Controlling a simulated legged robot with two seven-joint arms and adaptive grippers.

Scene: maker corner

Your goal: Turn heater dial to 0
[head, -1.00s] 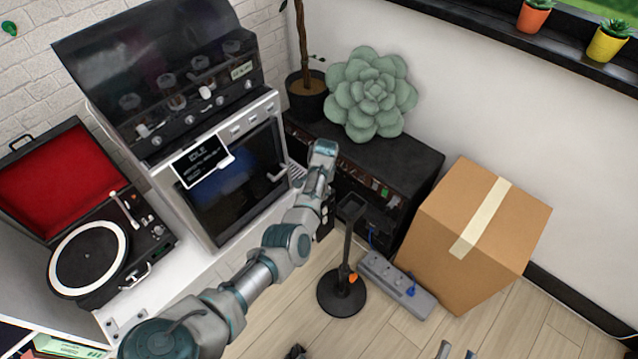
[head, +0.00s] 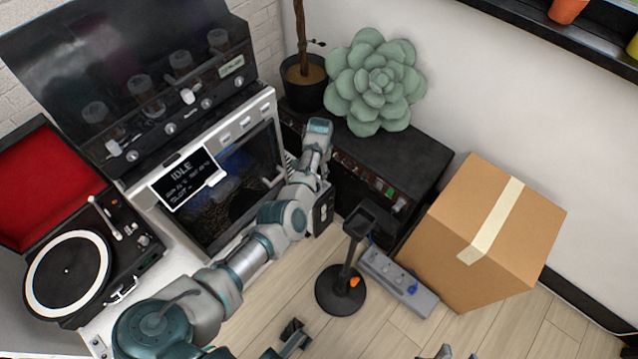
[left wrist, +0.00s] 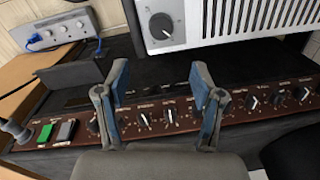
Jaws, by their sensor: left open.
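The heater dial (left wrist: 161,26) is a dark round knob on a pale panel at the top middle of the left wrist view. A white slatted grille (left wrist: 250,17) lies beside it. Its marks are too small to read. My left gripper (left wrist: 160,87) is open, with its fingers apart and empty; the dial lies beyond the fingertips, not between them. In the head view my left gripper (head: 322,211) hangs at the end of the bent arm, in front of the black amplifier; the arm hides the dial there. Two grey tips at the bottom edge may be my right gripper (head: 457,353).
The black amplifier (head: 405,150) with a brown knob panel (left wrist: 262,105) is close to the fingers. A power strip (head: 398,283), a black stand (head: 341,291) and a cardboard box (head: 485,235) stand to the right. An oven (head: 235,185) and turntable (head: 68,270) are left.

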